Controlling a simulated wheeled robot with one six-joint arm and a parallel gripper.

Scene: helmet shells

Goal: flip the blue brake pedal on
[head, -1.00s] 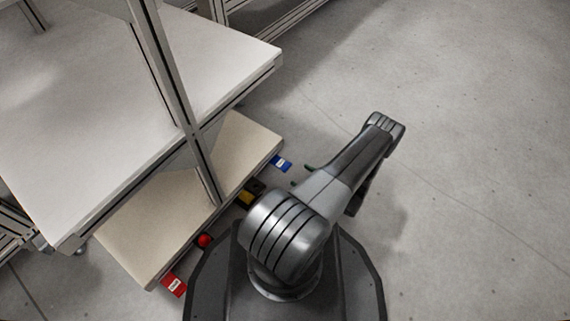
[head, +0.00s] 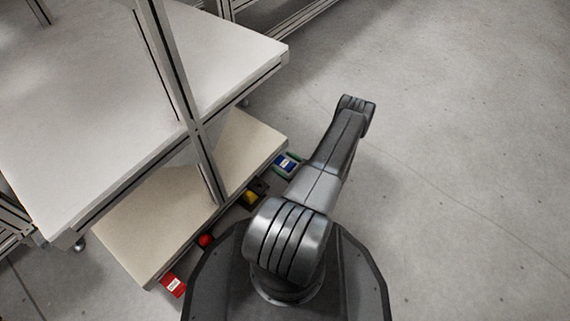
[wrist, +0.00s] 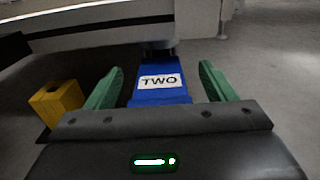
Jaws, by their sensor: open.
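The blue brake pedal (wrist: 160,92) carries a white label reading TWO and sticks out from under the lower shelf edge. In the head view it (head: 284,165) shows at the shelf's right end, partly hidden by my arm. My gripper (wrist: 159,82) is open, with one green finger on each side of the pedal in the wrist view. In the head view the green fingers (head: 288,163) show around the pedal, and the rest of the gripper is hidden under my arm. I cannot tell whether the fingers touch it.
A yellow block (wrist: 57,103) sits left of my gripper and also shows in the head view (head: 251,197). A red knob (head: 205,240) and a red labelled pedal (head: 173,285) lie farther along the lower shelf (head: 130,235). Floor to the right is clear.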

